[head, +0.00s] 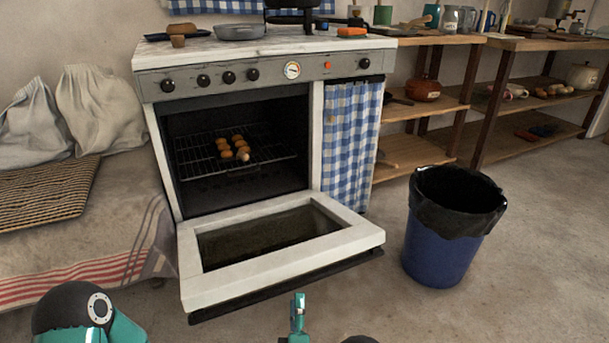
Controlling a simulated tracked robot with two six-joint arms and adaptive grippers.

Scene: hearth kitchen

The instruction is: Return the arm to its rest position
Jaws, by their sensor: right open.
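My right gripper (298,318) shows only in part at the bottom edge of the head view, as a teal piece. It is open, and nothing is seen in it. It appears in front of the lowered oven door (365,238), apart from the rack. A teal and black link of my left arm shows at the bottom left corner. My left gripper is out of the picture.
The oven (175,135) stands open, with several brown rolls (224,147) on its rack. A blue bin (440,255) with a black liner stands to the right. Wooden shelves (415,155) line the back right. Sacks (98,108) sit at the left.

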